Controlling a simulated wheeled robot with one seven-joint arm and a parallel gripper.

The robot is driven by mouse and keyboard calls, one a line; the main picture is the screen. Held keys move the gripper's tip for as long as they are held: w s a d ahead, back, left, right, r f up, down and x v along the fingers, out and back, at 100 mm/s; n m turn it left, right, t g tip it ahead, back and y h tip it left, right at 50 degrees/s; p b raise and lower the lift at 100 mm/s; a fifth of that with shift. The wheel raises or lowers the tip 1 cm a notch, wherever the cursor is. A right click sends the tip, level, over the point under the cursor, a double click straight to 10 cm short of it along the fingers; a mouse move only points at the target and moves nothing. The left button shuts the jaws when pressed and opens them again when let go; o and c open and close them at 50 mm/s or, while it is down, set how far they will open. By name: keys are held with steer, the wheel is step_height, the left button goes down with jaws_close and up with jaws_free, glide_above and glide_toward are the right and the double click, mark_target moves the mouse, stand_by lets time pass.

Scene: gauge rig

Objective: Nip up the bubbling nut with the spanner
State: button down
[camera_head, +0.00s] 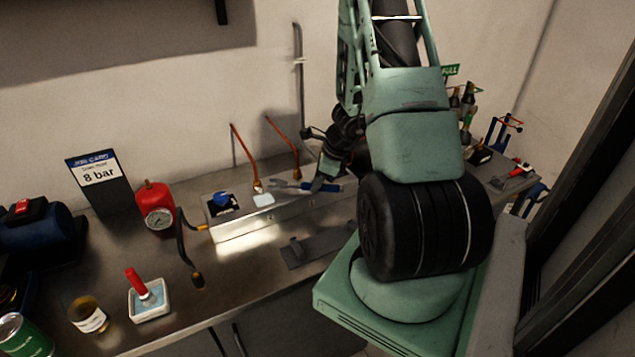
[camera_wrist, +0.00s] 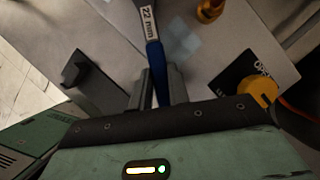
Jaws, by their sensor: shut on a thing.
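My gripper (camera_head: 327,181) is shut on the blue handle of the spanner (camera_head: 305,187), above the grey block (camera_head: 260,223). In the wrist view the spanner (camera_wrist: 154,62), marked 22 mm, stands between the two fingers (camera_wrist: 161,88), its head cut off by the top edge. In the head view its open end points left, a little right of the left brass nut (camera_head: 257,186) at the foot of a copper pipe; contact is unclear. A second nut (camera_head: 297,174) sits behind the spanner. A brass nut (camera_wrist: 210,9) also shows in the wrist view. I see no clear bubbles on either nut.
A blue knob (camera_head: 222,199) sits on the block's left end. A red gauge (camera_head: 157,207) and black hose (camera_head: 184,250) stand left of it. A dark holder (camera_head: 310,248) lies in front. A brush tray (camera_head: 148,301) and jar (camera_head: 88,315) stand front left.

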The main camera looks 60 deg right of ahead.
mark_target(299, 185)
steer(key=shift+w, duration=0.15)
steer(key=shift+w+a, duration=0.5)
steer(key=shift+w, duration=0.4)
steer(key=shift+w+a, duration=0.25)
steer(key=shift+w, duration=0.25)
steer(key=shift+w+a, duration=0.2)
steer(key=shift+w, duration=0.25)
stand_by(1.3)
steer(key=shift+s+a+m+h+b, duration=0.2)
steer(key=shift+a+m+b, duration=0.3)
steer(key=shift+b, duration=0.5)
steer(key=shift+s+a+m+h+b, duration=0.2)
steer(key=shift+a+m+b, duration=0.3)
steer(key=shift+b, duration=0.45)
stand_by(0.9)
steer(key=shift+a+m+b, duration=0.3)
steer(key=shift+b, duration=0.15)
steer(key=shift+s+a+m+h+b, duration=0.3)
steer(key=shift+a+m+b, duration=0.35)
steer(key=shift+b, duration=0.3)
stand_by(0.5)
